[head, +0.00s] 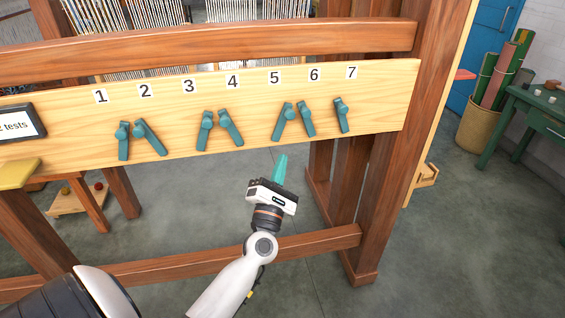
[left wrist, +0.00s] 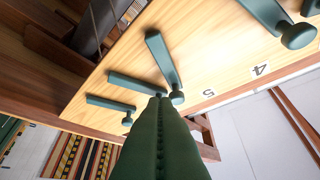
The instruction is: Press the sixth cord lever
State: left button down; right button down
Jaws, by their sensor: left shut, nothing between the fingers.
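The sixth cord lever (head: 306,119) is a teal lever under the number 6 on the pale wooden board (head: 180,93). Its top leans left, close to the fifth lever (head: 283,121). My left gripper (head: 281,163) is shut and empty, its teal fingertips below the fifth and sixth levers in the head view. In the left wrist view, the closed fingers (left wrist: 160,108) point at the board, and their tips cover the knob end of the sixth lever (left wrist: 138,83). Whether they touch it I cannot tell. My right gripper is out of view.
The seventh lever (head: 341,115) stands alone to the right. The fourth lever (head: 230,127) is farther left, beside the third. A wooden beam (head: 240,41) runs above the board and a thick post (head: 395,160) stands at right. Open floor shows below the board.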

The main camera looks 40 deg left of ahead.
aim_at(309, 123)
pick_arm(q)
jog(key=shift+w+a+r+p, duration=0.15)
jog(key=shift+w+r+p, duration=0.4)
jog(key=shift+w+r, duration=0.6)
jog(key=shift+w+a+r+p, duration=0.2)
jog(key=shift+w+r+p, duration=0.45)
jog(key=shift+w, duration=0.85)
jog(key=shift+w+a+r+p, duration=0.15)
jog(key=shift+w+r+p, duration=0.25)
jog(key=shift+w+r, duration=0.8)
jog(key=shift+w+f, duration=0.1)
jog(key=shift+w, duration=0.05)
jog(key=shift+w+d+r+m+g+h+p, duration=0.45)
jog(key=shift+m+p, duration=0.7)
jog(key=shift+p, duration=1.1)
jog(key=shift+w+d+r+m+g+h+p, duration=0.25)
jog(key=shift+w+d+m+h+p, duration=0.6)
jog(key=shift+p, duration=1.45)
jog(key=shift+w+d+r+m+g+h+p, duration=0.25)
jog(key=shift+w+r+m+h+p, duration=0.4)
jog(key=shift+m+p, duration=1.25)
jog(key=shift+d+f+n+p, duration=0.1)
jog(key=shift+n+p, duration=0.25)
jog(key=shift+n, duration=0.05)
